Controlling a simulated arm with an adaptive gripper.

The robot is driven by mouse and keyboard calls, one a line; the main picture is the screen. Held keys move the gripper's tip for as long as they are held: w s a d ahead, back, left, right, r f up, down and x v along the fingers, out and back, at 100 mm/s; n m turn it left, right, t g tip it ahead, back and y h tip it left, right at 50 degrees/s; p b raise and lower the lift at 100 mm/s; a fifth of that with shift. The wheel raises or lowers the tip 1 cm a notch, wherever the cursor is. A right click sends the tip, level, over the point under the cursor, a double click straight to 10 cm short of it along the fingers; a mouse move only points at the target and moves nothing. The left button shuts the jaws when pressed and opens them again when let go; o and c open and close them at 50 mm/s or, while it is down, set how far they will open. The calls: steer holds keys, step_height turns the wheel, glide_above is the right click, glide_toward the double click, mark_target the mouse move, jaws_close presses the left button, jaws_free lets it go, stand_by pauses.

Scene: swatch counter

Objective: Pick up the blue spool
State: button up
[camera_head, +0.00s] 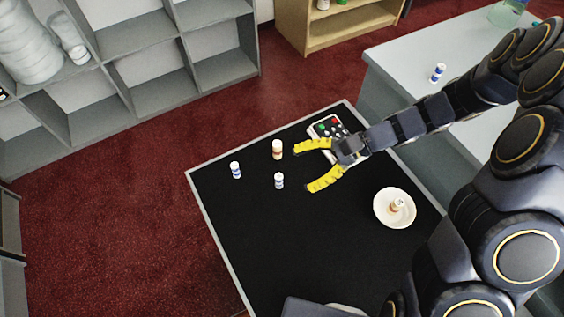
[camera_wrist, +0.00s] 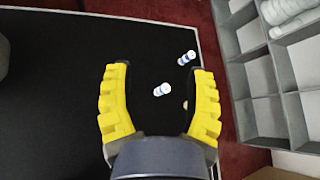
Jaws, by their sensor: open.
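A white spool with a blue band (camera_head: 235,170) stands upright on the black table, left of my gripper. It also shows in the wrist view (camera_wrist: 187,58), beyond the fingertips. A second white spool with a duller blue-grey band (camera_head: 279,181) stands closer, just beyond the fingertips in the head view; in the wrist view it (camera_wrist: 162,90) appears between the fingers. Another white spool with a strong blue band (camera_head: 438,72) stands on the pale counter. My gripper (camera_head: 303,168), with yellow fingers, is open and empty; both fingers show in the wrist view (camera_wrist: 160,68).
An orange-brown spool (camera_head: 277,150) stands near one fingertip; a sliver of it shows in the wrist view (camera_wrist: 185,104). A white dish (camera_head: 382,218) holds another brownish spool (camera_head: 397,205). A tray of coloured pieces (camera_head: 318,127) lies behind my gripper. The table's front left is clear.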

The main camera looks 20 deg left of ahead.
mark_target(279, 179)
steer(key=w+f+m+t+y, duration=0.1)
steer(key=f+m, duration=0.1)
steer(key=f, duration=0.2)
steer(key=w+f+m+t, duration=0.1)
steer(key=f+m, duration=0.1)
steer(key=f, duration=0.2)
steer(key=w+f+m+t+y, duration=0.1)
steer(key=w+f+m, duration=0.1)
steer(key=f+m, duration=0.1)
steer(key=shift+w+d+f+y, duration=0.15)
steer(key=shift+f+y, duration=0.15)
steer(key=shift+f, duration=0.3)
steer(key=x, duration=0.7)
steer(key=shift+w+a+f, duration=0.25)
steer(key=shift+a+f, duration=0.05)
steer(key=c, duration=0.9)
